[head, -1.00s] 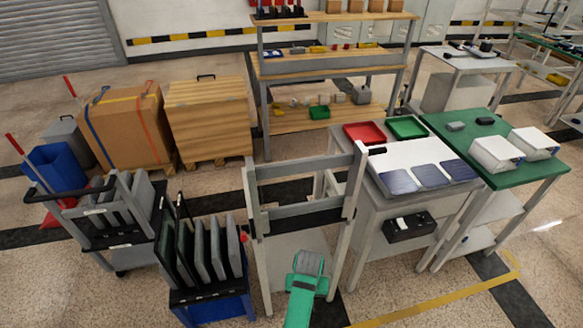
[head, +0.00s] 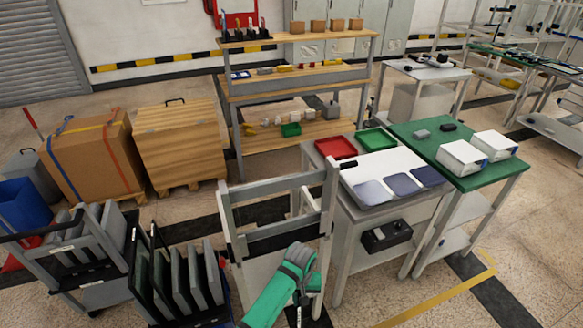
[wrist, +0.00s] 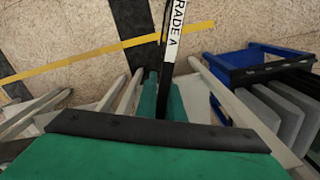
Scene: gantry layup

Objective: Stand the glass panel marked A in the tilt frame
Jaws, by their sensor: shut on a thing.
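My gripper (wrist: 163,100) is shut on a thin, dark panel seen edge-on. In the head view my green arm end (head: 285,280) is low in front of the tilt frame (head: 228,222), a pale upright stand with grey crossbars. Pale bars on both sides of my gripper in the wrist view look like parts of that frame. I cannot tell whether the panel touches it.
A blue rack (wrist: 232,70) with several upright panels stands left of the frame in the head view. A grey cart (head: 90,262) with more panels is farther left. A grey table (head: 345,205) with trays is close on the right. Wooden crates stand behind.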

